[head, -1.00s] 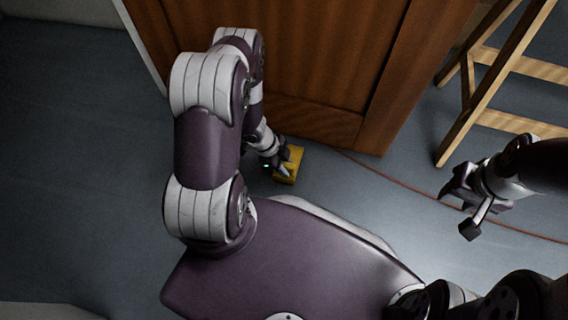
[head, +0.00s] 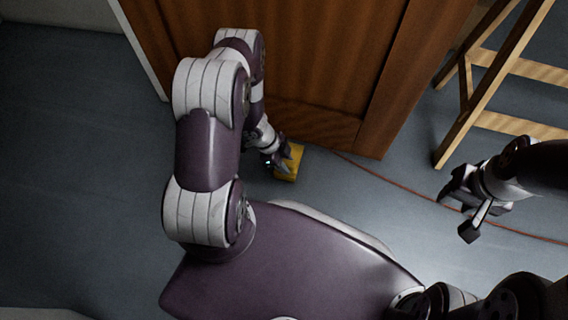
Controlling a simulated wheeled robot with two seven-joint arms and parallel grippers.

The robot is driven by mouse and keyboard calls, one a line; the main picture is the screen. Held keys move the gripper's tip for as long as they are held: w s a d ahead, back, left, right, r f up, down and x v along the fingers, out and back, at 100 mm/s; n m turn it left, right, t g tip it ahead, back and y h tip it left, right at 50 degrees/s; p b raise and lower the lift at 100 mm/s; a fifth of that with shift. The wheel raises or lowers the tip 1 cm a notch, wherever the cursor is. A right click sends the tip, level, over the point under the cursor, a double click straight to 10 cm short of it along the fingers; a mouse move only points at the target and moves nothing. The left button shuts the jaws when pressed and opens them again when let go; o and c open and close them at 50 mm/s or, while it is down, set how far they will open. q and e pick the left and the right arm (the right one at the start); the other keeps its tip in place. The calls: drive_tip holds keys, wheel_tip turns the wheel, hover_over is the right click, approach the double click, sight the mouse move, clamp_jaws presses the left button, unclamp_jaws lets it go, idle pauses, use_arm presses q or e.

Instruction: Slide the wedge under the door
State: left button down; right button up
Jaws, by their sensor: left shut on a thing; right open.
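The yellow wedge (head: 296,158) is on the grey floor close to the bottom edge of the brown wooden door (head: 320,60). My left gripper (head: 285,163) is shut on the wedge, reaching down from the left, and its fingers cover part of it. Whether any of the wedge is beneath the door I cannot tell. My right gripper (head: 456,208) is open and empty above the floor at the right, away from the door.
A wooden stepladder or trestle (head: 480,85) stands on the right, beside the door. A thin reddish cable (head: 395,182) runs across the floor from the door toward the right. The floor (head: 80,160) at the left is clear.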

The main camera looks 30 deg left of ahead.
use_arm(q)
drive_tip(key=shift+w+a, duration=0.2)
drive_tip(key=shift+w, duration=0.8)
drive_tip(key=shift+w, duration=0.1)
drive_tip(key=shift+w+a+f, duration=0.1)
drive_tip(key=shift+w, duration=0.4)
drive_tip(key=shift+w+a, duration=0.15)
drive_tip(key=shift+w, duration=0.3)
drive_tip(key=c, duration=0.7)
unclamp_jaws()
drive_tip(key=shift+w, duration=0.1)
